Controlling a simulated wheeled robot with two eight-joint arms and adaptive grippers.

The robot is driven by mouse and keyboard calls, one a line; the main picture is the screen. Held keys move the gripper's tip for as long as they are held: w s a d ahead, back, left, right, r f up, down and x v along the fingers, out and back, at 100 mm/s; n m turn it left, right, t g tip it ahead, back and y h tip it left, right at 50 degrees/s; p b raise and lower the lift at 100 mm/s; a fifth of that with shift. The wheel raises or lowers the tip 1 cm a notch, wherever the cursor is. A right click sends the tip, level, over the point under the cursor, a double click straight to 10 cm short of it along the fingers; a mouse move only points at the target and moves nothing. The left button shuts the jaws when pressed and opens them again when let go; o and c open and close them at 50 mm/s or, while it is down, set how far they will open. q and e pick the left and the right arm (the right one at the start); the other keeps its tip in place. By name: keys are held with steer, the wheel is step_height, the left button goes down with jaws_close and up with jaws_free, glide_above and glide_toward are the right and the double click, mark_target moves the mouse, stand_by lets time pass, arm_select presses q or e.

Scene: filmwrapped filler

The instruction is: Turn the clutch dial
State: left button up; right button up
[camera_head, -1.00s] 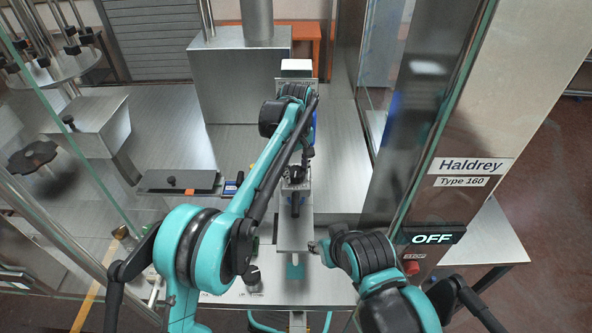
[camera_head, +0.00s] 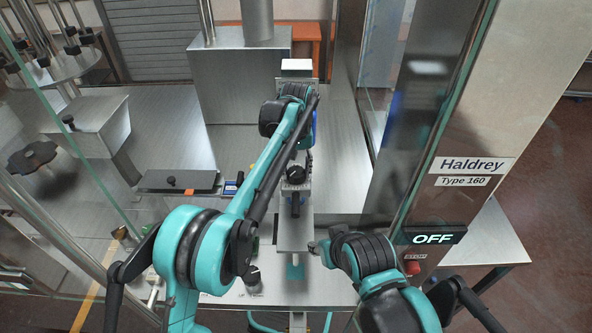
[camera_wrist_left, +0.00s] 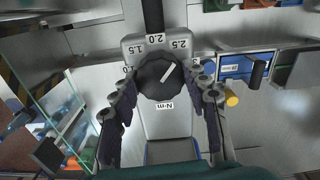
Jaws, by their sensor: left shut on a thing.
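The clutch dial (camera_wrist_left: 160,78) is a round black knob with a white pointer line, set on a grey plate with a printed scale. The dial also shows in the head view (camera_head: 295,174), below my left wrist. My left gripper (camera_wrist_left: 162,86) has one finger on each side of the dial and is shut on it. My right arm is folded at the lower middle of the head view; whether its gripper is open or shut is not visible.
A glass panel (camera_head: 80,150) stands at the left and a steel post with an OFF display (camera_head: 432,238) at the right. A dark flat plate (camera_head: 178,181) lies left of the dial. A blue device (camera_wrist_left: 245,67) sits right of the dial in the left wrist view.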

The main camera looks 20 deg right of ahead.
mark_target(297, 171)
stand_by(0.3)
arm_select(q)
steer(key=o, duration=1.2)
step_height(297, 171, up, 12)
